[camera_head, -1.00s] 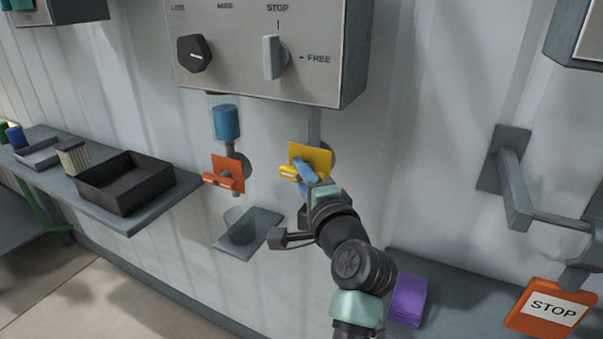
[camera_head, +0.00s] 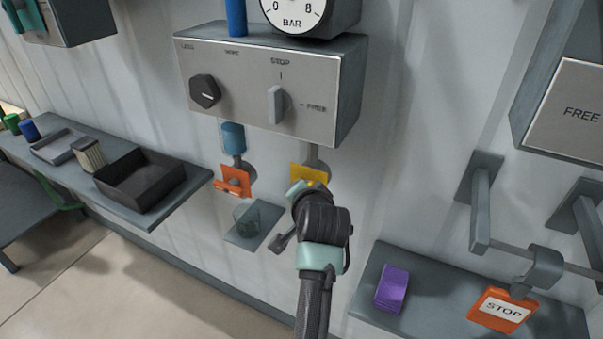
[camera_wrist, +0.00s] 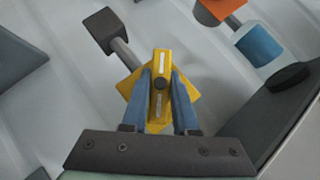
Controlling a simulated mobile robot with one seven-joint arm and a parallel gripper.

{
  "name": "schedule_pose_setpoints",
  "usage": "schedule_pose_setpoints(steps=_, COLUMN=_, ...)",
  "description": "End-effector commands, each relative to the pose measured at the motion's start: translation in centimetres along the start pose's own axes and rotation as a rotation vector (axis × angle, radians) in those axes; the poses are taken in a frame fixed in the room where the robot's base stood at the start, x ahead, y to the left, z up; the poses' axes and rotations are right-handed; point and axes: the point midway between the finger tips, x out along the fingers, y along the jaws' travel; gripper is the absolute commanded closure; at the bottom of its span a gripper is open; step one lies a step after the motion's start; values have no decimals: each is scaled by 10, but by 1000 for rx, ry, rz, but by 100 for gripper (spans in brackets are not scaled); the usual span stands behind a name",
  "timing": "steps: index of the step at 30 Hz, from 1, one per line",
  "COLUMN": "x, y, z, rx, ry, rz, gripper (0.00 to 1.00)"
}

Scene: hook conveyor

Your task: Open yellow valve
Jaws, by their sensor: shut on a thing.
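The yellow valve (camera_head: 308,175) is on the wall below the control box, mostly hidden behind my arm in the head view. In the wrist view, the yellow valve handle (camera_wrist: 161,85) is a bar with white marks and a dark centre, in front of a yellow square plate (camera_wrist: 190,92). My gripper (camera_wrist: 160,88) has its blue fingers on both sides of the handle, shut on it. In the head view my gripper is largely hidden by my wrist.
An orange valve (camera_head: 234,181) under a blue cylinder (camera_head: 233,138) is just left. Below it a clear cup (camera_head: 246,214) stands on a small shelf (camera_head: 262,234). The control box (camera_head: 235,85) overhangs above. A purple block (camera_head: 392,289) and orange STOP sign (camera_head: 501,310) are at right.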

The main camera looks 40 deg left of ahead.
Motion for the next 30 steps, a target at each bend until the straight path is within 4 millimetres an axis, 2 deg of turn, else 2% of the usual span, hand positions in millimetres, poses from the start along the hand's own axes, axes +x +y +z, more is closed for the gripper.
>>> schedule_pose_setpoints(steps=1, x=-4, y=-6, z=-3, rx=-33, ry=-2, rz=32, gripper=100)
schedule_pose_setpoints(steps=18, x=0, y=-2, z=-1, rx=-393, ry=0, rz=390, gripper=100)
schedule_pose_setpoints(steps=30, x=0, y=0, z=0, rx=-523, ry=2, rz=523, gripper=100)
